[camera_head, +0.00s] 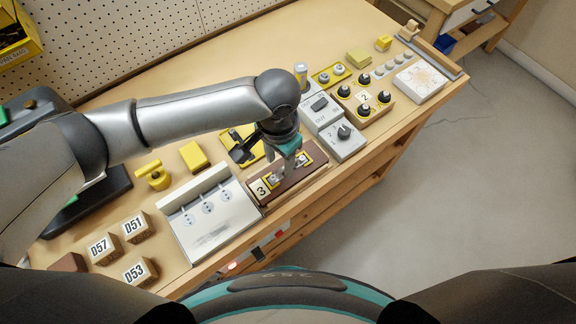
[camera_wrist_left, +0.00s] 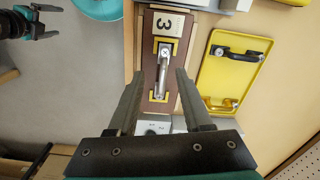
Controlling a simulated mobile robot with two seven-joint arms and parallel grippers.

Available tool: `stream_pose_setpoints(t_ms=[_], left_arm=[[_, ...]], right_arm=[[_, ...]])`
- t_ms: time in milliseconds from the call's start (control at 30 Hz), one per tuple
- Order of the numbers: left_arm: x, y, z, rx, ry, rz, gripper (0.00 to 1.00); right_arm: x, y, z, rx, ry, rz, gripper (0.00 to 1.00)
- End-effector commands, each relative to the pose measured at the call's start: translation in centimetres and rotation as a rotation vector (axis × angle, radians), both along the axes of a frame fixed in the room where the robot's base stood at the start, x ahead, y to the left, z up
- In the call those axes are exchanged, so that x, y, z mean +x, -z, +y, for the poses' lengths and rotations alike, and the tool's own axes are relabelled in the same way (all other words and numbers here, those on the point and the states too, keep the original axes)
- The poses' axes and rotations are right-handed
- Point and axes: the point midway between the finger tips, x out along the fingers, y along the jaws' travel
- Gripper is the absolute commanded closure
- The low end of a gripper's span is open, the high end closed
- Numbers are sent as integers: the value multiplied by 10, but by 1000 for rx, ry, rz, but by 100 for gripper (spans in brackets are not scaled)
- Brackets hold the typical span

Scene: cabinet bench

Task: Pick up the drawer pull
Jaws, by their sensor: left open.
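A silver bar-shaped drawer pull (camera_wrist_left: 162,73) lies lengthwise on a dark brown board (camera_wrist_left: 150,45) between yellow corner marks, below a tag reading 3. My left gripper (camera_wrist_left: 158,76) is open above the board, its fingers on either side of the pull; contact is not visible. In the head view my left gripper (camera_head: 288,152) points down over the brown board (camera_head: 292,183) and partly hides the pull. My right gripper (camera_wrist_left: 46,22) shows small at the top left of the wrist view, over the floor, fingers apart.
A yellow tray (camera_wrist_left: 212,83) with a black handle and a brass one lies beside the board. In the head view, a white panel (camera_head: 222,222) is left of the board and grey switch boxes (camera_head: 343,147) are right. The bench's front edge is close.

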Motion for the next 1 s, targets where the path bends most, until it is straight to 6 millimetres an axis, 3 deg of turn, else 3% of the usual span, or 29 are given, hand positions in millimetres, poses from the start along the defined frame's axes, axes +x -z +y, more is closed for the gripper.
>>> stream_pose_setpoints(t_ms=[400,700,1000], left_arm=[[6,50,2,1,1,1,50],[6,53,2,0,1,0,51],[6,53,2,0,1,0,85]], right_arm=[[0,13,-1,-2,1,0,8],[1,13,-1,-2,2,-1,8],[1,13,-1,-1,2,-2,8]])
